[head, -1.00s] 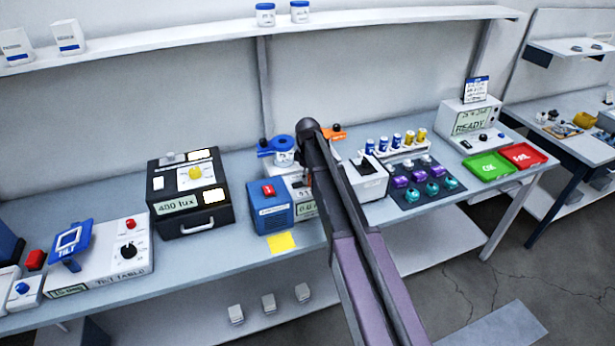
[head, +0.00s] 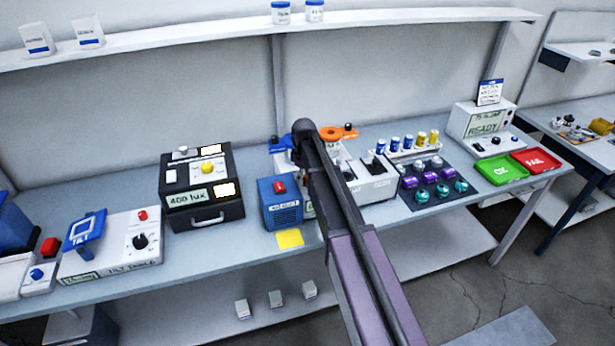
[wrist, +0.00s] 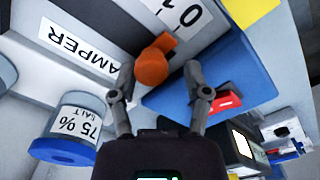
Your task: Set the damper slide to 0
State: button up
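The damper unit shows in the wrist view as a pale panel with a DAMPER label (wrist: 80,47). An orange slide knob (wrist: 153,65) stands on it, near a white plate marked with a 0 (wrist: 192,16) and another, partly cut-off mark. My gripper (wrist: 160,72) is open, with one finger on each side of the knob. Small gaps seem to show between the fingers and the knob, and contact is not clear. In the head view my arm hides most of the damper unit and the gripper.
A blue box (head: 281,208) with a red switch stands close beside the damper unit. A blue-rimmed salt cup marked 75% (wrist: 75,125) is near the left finger. A black lux box (head: 203,207) stands left and a white slotted unit (head: 373,183) right. A yellow note (head: 290,239) lies in front.

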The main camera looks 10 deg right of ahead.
jog(key=shift+d, duration=0.3)
jog(key=shift+r, duration=0.15)
